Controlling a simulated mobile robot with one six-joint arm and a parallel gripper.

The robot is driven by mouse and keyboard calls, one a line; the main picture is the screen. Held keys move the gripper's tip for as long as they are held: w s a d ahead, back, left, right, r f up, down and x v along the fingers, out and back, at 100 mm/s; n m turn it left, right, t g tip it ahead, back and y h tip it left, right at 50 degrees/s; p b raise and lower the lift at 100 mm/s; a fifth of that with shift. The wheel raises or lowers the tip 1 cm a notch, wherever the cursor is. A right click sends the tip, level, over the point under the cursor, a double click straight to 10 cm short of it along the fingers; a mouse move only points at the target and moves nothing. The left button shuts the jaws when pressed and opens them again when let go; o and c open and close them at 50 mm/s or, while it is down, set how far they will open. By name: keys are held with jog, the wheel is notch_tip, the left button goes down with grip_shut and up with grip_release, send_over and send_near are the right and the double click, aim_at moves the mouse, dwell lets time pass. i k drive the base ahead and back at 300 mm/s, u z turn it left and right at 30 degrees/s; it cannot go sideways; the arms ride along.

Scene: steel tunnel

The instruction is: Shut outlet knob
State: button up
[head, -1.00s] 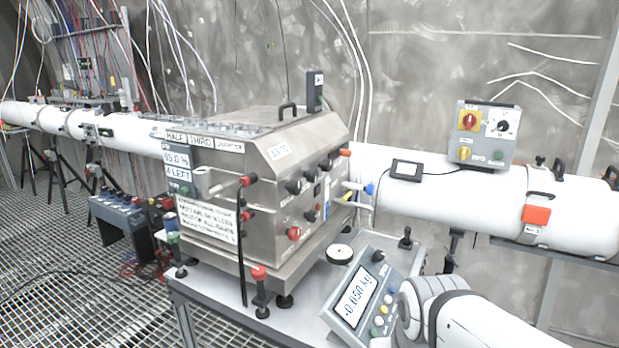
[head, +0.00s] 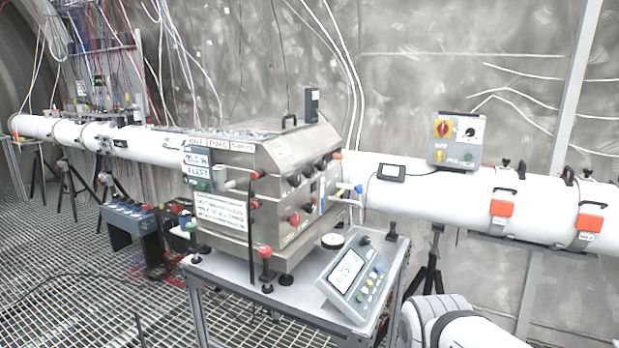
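A steel box (head: 225,240) stands on a small cart in the head view. Its right-hand face carries several black knobs (head: 294,180) and a red knob (head: 293,219). A pipe stub with a blue end (head: 358,189) sticks out at the box's right side. A red-topped fitting (head: 265,252) stands at the cart's front. I cannot tell which of these is the outlet knob, as the labels are too small to read. Part of my white arm shows at the bottom right, well apart from the box. My gripper is out of view.
A scale display (head: 352,271) sits on the cart (head: 240,272), right of the box. A long white pipe (head: 420,205) runs behind the box, with a grey control box (head: 455,141) on it. A blue-topped unit (head: 130,218) stands on the grating at left.

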aim_at(308, 172)
jog(key=z, duration=0.3)
jog(key=i, duration=1.25)
jog(key=z, duration=0.05)
